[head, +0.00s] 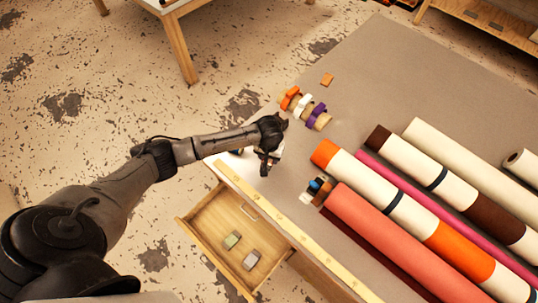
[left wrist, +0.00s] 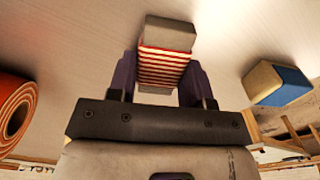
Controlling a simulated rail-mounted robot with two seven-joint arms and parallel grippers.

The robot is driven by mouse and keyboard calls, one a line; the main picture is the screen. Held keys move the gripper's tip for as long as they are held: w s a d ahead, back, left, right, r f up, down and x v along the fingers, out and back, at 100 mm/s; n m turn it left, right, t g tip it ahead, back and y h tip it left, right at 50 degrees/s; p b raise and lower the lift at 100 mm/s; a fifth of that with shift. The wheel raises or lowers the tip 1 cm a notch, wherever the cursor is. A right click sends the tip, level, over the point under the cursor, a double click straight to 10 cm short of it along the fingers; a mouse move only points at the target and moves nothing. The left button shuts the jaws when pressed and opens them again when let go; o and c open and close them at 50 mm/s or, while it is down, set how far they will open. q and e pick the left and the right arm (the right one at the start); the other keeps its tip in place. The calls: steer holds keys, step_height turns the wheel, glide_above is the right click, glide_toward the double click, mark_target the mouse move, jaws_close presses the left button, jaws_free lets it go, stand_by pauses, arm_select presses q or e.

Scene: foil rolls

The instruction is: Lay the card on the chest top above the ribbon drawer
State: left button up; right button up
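A ribbon card with grey ends and a red-and-white striped middle (left wrist: 165,68) is in the left wrist view, between the two fingers of my left gripper (left wrist: 162,80). The fingers appear to press on both its sides. In the head view my left gripper (head: 268,160) is low over the chest top (head: 370,70), by its wooden front edge; the card is mostly hidden there. The ribbon drawer (head: 205,215) is pulled open below that edge. A greenish card (head: 232,239) and a grey card (head: 251,260) lie in it. My right gripper is not in view.
Several large rolls, including a coral one (head: 400,240), lie on the right. Small orange, white and purple spools (head: 305,108) stand beyond the gripper. A blue-and-cream block (left wrist: 277,84) shows in the left wrist view. The grey top is clear at the back.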

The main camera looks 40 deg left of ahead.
arm_select(q)
steer(key=o, duration=0.4)
steer(key=shift+o, duration=0.2)
